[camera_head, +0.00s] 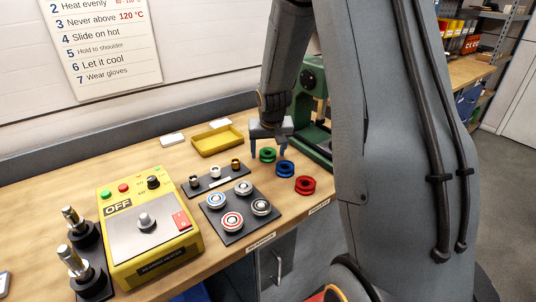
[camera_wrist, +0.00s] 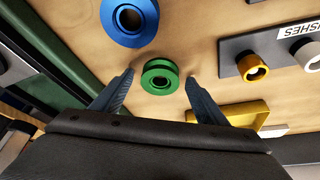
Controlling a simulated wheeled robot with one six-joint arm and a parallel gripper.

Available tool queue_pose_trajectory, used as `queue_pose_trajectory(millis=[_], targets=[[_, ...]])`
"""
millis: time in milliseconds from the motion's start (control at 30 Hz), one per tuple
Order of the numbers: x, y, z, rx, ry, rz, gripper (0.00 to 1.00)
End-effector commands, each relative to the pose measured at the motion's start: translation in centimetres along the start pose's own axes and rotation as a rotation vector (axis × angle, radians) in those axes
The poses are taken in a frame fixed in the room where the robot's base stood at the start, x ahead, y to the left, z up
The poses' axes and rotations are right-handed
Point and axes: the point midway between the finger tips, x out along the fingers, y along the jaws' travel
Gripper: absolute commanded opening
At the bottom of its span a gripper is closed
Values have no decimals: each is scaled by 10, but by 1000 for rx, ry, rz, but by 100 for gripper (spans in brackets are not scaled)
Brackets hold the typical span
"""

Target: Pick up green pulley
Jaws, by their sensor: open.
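The green pulley (camera_head: 267,155) lies on the workbench, at the back of a short row with the blue pulley (camera_head: 285,168) and the red pulley (camera_head: 305,185). My gripper (camera_head: 268,150) is over the bench at the green pulley. In the wrist view its two fingers (camera_wrist: 158,85) are apart, one on each side of the green pulley, with a gap on both sides. Whether the fingertips are level with the pulley is hard to tell.
The blue pulley (camera_wrist: 129,20) is close by in the wrist view. A yellow tray (camera_head: 218,140), a bushing rack (camera_head: 215,179) and a dark plate with several bearings (camera_head: 240,226) are left of the pulleys. A green machine (camera_head: 312,90) stands behind, right. A yellow heater box (camera_head: 150,235) is front left.

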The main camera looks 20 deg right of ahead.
Motion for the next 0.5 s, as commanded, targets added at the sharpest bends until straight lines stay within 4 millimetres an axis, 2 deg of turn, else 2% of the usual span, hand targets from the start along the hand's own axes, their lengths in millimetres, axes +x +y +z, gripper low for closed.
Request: queue_pose_trajectory(millis=[233,500], targets=[[1,0,0,0,0,0,66],[1,0,0,0,-1,0,20]])
